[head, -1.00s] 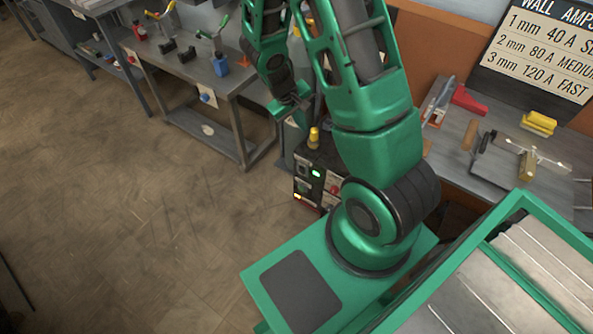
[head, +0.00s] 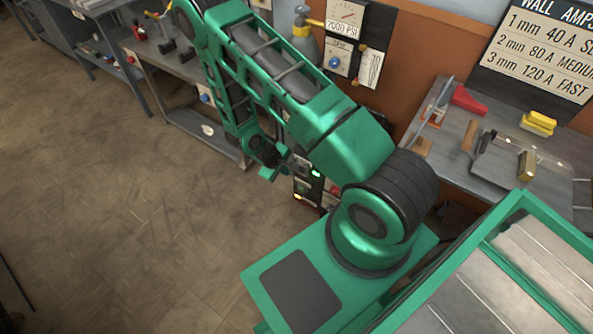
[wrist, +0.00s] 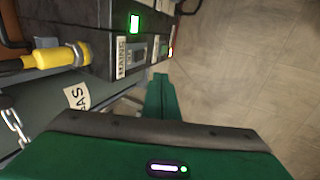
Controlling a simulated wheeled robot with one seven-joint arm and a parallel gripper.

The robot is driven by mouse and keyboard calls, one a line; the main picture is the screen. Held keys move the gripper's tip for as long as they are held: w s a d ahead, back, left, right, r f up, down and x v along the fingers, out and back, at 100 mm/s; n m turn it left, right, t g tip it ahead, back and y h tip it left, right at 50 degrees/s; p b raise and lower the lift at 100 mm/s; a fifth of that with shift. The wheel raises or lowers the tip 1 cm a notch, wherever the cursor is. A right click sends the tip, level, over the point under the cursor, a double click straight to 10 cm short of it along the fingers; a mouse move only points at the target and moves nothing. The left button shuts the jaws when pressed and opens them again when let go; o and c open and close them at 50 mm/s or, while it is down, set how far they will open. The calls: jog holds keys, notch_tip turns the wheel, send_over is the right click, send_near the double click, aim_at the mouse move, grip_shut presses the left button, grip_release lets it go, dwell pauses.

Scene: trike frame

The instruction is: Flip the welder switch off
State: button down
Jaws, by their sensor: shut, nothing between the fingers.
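The welder is a black box with a green lit lamp (head: 315,174), partly hidden behind my arm in the head view. The wrist view shows its front panel close up, with the lit green lamp (wrist: 134,23), a MAINS label (wrist: 120,57) and a grey switch (wrist: 138,50) beside the label. The switch's position is too small to tell. My gripper (head: 270,174) is shut and empty, just left of the welder's front in the head view. In the wrist view my fingertips (wrist: 160,79) are near the panel, just below the switch, and contact cannot be told.
A gas cylinder with a yellow valve (wrist: 55,57), a GAS label (wrist: 76,96) and a chain (wrist: 14,125) stands close by the welder. A workbench (head: 457,135) is at right, and another (head: 190,95) is behind my arm. The floor at left is clear.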

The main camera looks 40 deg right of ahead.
aim_at(301, 170)
jog(key=w+d+f, duration=0.2)
jog(key=d+f, duration=0.5)
jog(key=f, duration=0.1)
jog(key=shift+w+d+f, duration=0.25)
jog(key=shift+w+d, duration=0.1)
jog(key=shift+w, duration=0.05)
jog(key=shift+w+a, duration=0.15)
dwell(0.4)
